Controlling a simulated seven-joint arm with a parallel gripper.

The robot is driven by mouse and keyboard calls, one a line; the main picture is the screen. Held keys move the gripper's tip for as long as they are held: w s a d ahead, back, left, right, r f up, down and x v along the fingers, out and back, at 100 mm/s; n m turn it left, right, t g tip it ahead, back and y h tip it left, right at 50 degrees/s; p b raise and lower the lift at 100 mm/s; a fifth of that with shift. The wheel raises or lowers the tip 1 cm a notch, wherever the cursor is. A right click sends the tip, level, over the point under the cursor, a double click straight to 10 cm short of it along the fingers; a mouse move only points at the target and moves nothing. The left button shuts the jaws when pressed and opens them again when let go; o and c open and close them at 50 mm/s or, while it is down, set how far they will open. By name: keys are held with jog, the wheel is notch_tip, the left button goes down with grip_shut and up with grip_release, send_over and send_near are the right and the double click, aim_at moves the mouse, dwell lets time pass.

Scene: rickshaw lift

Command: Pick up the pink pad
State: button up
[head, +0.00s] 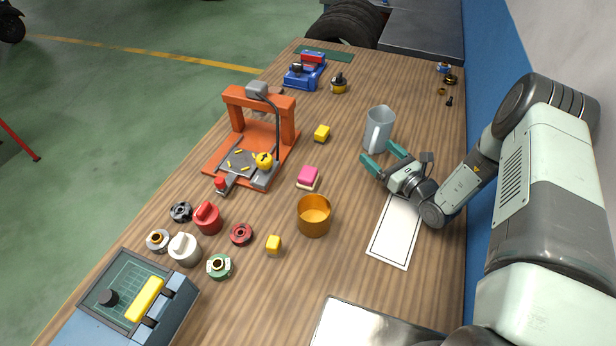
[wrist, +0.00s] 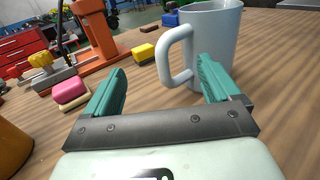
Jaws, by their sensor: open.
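The pink pad (head: 308,176) is a small block, pink on top with a pale lower layer. It lies on the wooden table in the middle of the head view, right of the orange press. In the wrist view the pink pad (wrist: 70,92) is at the left, outside my left finger. My gripper (head: 382,160) is open and empty, to the right of the pad and apart from it. Its teal fingers also show in the wrist view (wrist: 160,85), with the handle of a grey mug beyond them.
The grey mug (head: 379,131) stands close beyond my gripper. An orange cup (head: 314,217) stands just in front of the pad, a yellow block (head: 322,133) behind it, and the orange press (head: 234,152) to its left. Bare table lies between pad and gripper. A white-bordered sheet (head: 394,236) lies below my gripper.

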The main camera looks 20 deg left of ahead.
notch_tip(320, 180, up, 6)
jog(key=s+a+n+g+y, duration=0.1)
jog(key=a+n+g, duration=0.2)
jog(key=n, duration=0.1)
jog(key=n+g+h, duration=0.2)
jog(key=n+g, duration=0.1)
jog(key=g, duration=0.5)
send_near(302, 174)
jog(key=shift+w+f, duration=0.25)
jog(key=shift+f, duration=0.25)
jog(key=x, duration=0.4)
jog(key=shift+a+f, duration=0.15)
jog(key=shift+a, duration=0.25)
jog(key=x, duration=0.5)
jog(key=shift+w+a+f, duration=0.15)
jog(key=shift+w+a, duration=0.1)
jog(key=c, duration=1)
